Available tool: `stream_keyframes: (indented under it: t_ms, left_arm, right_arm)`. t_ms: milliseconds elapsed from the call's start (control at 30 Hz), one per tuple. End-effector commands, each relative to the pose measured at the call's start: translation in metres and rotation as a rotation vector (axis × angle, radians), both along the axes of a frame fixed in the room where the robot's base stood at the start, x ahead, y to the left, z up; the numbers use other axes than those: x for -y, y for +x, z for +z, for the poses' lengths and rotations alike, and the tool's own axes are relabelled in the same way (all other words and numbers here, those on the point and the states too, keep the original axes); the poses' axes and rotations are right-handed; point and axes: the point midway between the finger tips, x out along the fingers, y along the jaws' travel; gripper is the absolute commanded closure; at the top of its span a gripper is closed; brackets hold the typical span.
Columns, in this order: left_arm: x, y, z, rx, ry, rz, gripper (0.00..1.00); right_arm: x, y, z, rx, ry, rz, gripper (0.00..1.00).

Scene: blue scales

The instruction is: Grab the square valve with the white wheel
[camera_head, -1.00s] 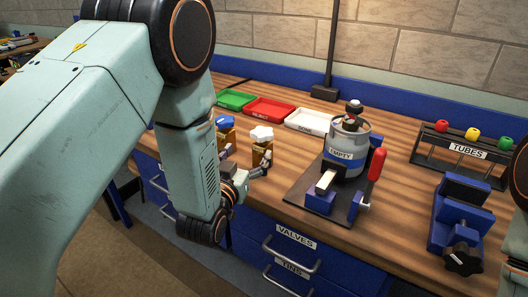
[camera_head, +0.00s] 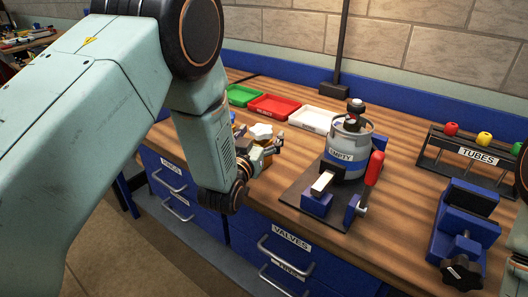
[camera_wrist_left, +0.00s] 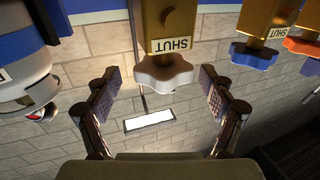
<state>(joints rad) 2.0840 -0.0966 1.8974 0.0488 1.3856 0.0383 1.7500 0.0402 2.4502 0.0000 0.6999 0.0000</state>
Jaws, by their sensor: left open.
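The valve with the white wheel (camera_head: 261,131) stands on the bench, partly hidden by my left gripper (camera_head: 268,149). In the left wrist view, which is upside down, its white wheel (camera_wrist_left: 164,76) and square brass body (camera_wrist_left: 172,20) with a SHUT label show. My left gripper also shows there (camera_wrist_left: 160,93), open, with one finger on each side of the wheel. Gaps show between the wheel and both fingers, so it holds nothing. My right gripper is not in view.
A valve with a blue wheel (camera_wrist_left: 253,55) and one with an orange wheel (camera_wrist_left: 301,46) stand close beside it. A grey canister (camera_head: 350,150) sits on a dark plate to the right. Green (camera_head: 243,95), red (camera_head: 274,107) and white (camera_head: 311,119) trays lie behind.

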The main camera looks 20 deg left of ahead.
Motion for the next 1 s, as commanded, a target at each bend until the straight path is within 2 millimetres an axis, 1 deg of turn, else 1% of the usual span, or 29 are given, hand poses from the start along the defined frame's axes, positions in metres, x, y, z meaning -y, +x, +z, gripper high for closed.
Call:
stream_keyframes:
  t_ms: [33, 100, 200, 467, 1000]
  left_arm:
    - [0.000, 0.007, -0.001, 0.001, -0.001, 0.001, 0.18]
    - [0.000, 0.014, -0.001, -0.001, -0.001, 0.002, 0.18]
    - [0.001, 0.020, -0.001, -0.001, 0.000, 0.002, 0.18]
    - [0.003, 0.022, -0.001, -0.002, 0.000, 0.002, 0.19]
    - [0.002, 0.022, -0.001, -0.002, 0.000, 0.002, 0.65]
  right_arm:
    - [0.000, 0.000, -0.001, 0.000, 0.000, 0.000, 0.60]
    - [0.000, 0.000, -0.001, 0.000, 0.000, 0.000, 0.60]
    - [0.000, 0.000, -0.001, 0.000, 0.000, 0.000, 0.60]
    - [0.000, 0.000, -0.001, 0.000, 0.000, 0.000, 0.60]
    - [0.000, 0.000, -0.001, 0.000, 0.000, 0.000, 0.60]
